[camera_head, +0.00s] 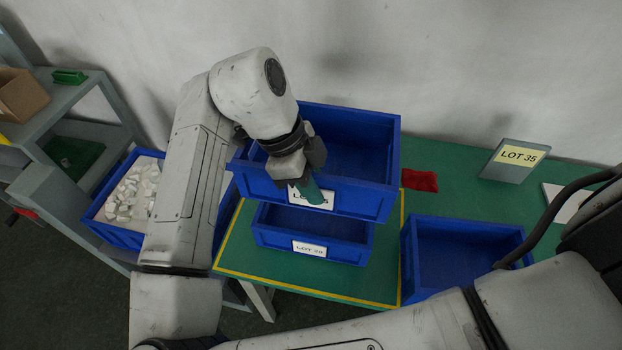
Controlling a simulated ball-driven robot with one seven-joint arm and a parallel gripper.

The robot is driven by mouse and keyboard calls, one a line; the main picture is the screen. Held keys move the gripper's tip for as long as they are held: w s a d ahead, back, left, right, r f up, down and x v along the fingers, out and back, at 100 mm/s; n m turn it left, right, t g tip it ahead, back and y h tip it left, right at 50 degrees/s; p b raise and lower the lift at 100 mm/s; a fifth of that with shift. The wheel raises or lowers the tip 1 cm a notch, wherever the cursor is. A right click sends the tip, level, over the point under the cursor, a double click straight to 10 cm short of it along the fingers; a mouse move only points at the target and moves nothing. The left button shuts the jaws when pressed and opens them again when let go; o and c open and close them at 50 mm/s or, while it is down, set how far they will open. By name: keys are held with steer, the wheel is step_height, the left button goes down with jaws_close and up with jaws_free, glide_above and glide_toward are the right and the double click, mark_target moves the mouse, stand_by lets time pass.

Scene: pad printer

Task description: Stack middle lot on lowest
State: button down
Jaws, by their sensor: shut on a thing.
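My gripper (308,182) is shut on the front wall of a blue bin (362,200), and its fingers cover part of the white label. The bin looks empty and roughly level. A second blue bin (349,252) with a white label, which seems to read LOT 28 or LOT 20, sits on the green table below it. The held bin appears raised above this bin and hides its back part. A third blue bin (415,262) stands to the right, partly behind my own body; no label shows on it.
A yellow line borders the green table area (300,283). A LOT 35 sign (515,160) and a red cloth-like item (420,180) are at the back right. A blue bin of white parts (97,218) stands left, beside a grey shelf (75,95). The wall is close behind.

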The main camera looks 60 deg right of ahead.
mark_target(300, 205)
steer(key=shift+w+f, duration=0.1)
steer(key=shift+f+b, duration=0.15)
steer(key=shift+b, duration=0.25)
step_height(300, 205, down, 9)
steer(key=b, duration=0.8)
steer(key=shift+f+b, duration=1.3)
stand_by(0.4)
steer(key=c, duration=1)
jaws_free()
steer(key=shift+a, duration=0.1)
steer(key=shift+r, duration=0.1)
steer(key=shift+p+v, duration=2.4)
steer(key=shift+v, duration=1.3)
